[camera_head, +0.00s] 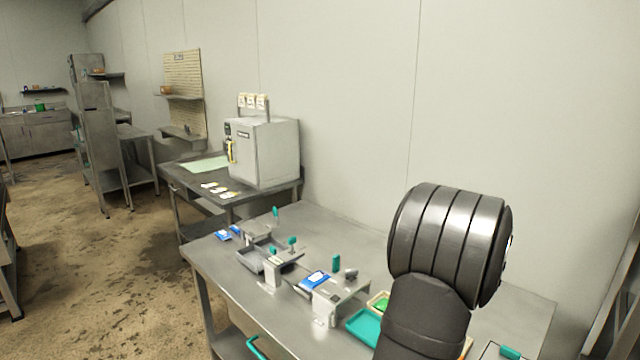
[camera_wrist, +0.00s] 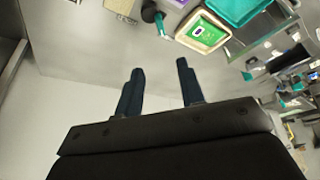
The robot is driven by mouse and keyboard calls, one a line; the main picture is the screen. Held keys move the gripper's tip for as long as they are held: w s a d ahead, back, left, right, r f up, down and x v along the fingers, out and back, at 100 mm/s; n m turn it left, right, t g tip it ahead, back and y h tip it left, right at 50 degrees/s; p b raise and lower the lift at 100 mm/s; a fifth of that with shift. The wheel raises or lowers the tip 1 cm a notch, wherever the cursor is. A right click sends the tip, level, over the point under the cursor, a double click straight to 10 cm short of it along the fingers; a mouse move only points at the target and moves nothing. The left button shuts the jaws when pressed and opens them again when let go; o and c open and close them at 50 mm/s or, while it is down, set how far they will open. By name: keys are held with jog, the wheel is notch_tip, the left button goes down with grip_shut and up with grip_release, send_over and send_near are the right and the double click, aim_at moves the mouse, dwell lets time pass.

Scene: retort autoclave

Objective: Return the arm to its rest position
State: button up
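My arm rises in the front right of the head view, its large dark rounded joint above the steel table (camera_head: 225,268). My gripper is outside the head view or hidden there. In the wrist view my gripper (camera_wrist: 157,75) shows two dark fingers standing apart with nothing between them. The fingers point toward the steel surface, clear of the items at the top of that view.
A teal tray (camera_head: 362,326) and a blue packet (camera_head: 316,279) on a stand are on the table left of my arm. A grey tray (camera_head: 254,260) lies farther left. A white box-shaped machine (camera_head: 270,153) stands on the table behind.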

jog(key=x, duration=1.7)
jog(key=shift+a+f, duration=0.1)
jog(key=shift+f, duration=0.2)
jog(key=shift+w+f, duration=0.1)
jog(key=shift+f, duration=0.1)
jog(key=shift+r+m+h, duration=0.1)
jog(key=shift+m+h, duration=0.3)
jog(key=shift+m, duration=0.6)
jog(key=v, duration=1.8)
jog(key=w+d+f+m+g+h, duration=0.1)
jog(key=w+f+m, duration=0.3)
jog(key=f, duration=0.5)
jog(key=shift+f+m, duration=0.25)
jog(key=shift+m, duration=0.15)
jog(key=shift+w+h, duration=0.1)
jog(key=shift+h, duration=0.2)
